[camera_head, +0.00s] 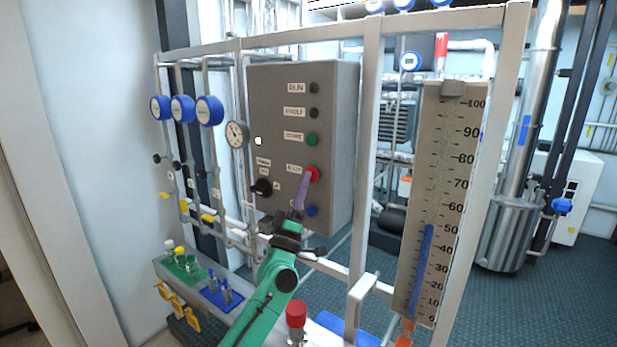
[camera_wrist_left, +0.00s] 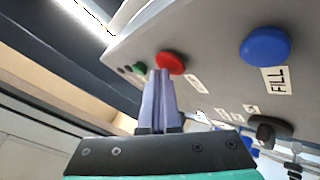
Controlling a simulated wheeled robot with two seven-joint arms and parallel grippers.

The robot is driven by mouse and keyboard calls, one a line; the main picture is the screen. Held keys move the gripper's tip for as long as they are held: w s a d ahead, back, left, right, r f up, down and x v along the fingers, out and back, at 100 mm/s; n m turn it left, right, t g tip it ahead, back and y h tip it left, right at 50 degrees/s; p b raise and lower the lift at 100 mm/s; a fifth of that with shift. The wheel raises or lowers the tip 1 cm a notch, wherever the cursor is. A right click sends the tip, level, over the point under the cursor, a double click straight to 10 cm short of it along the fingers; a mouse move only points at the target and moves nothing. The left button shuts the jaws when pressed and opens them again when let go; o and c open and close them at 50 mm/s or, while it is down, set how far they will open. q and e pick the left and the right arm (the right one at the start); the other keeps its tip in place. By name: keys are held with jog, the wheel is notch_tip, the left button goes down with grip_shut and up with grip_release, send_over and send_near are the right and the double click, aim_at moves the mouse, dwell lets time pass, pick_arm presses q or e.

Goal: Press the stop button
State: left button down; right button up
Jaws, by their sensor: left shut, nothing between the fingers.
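The red stop button (camera_head: 313,174) sits on the front of the grey control box (camera_head: 270,85), below a green button (camera_head: 312,140) and above a blue button (camera_head: 311,211). My left gripper (camera_head: 305,177) is shut and empty, its fingertips at the red button in the head view. In the left wrist view, the closed fingers (camera_wrist_left: 158,72) point up to the red button (camera_wrist_left: 170,63) and overlap its left edge. I cannot tell whether they touch it or whether it is pressed in. My right gripper is not in view.
A black rotary knob (camera_head: 262,187) is left of the red button. The blue button (camera_wrist_left: 265,46) is labelled FILL in the wrist view. A pressure gauge (camera_head: 237,134) and blue dials are further left. A scale board (camera_head: 440,180) and frame post (camera_head: 367,150) stand right.

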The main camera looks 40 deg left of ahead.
pick_arm(q)
jog(key=shift+s, duration=0.15)
jog(key=shift+s+p, duration=0.35)
jog(key=shift+s, duration=0.4)
jog(key=s+p, duration=0.1)
jog(key=s, duration=0.4)
jog(key=shift+d, duration=0.1)
dwell(0.8)
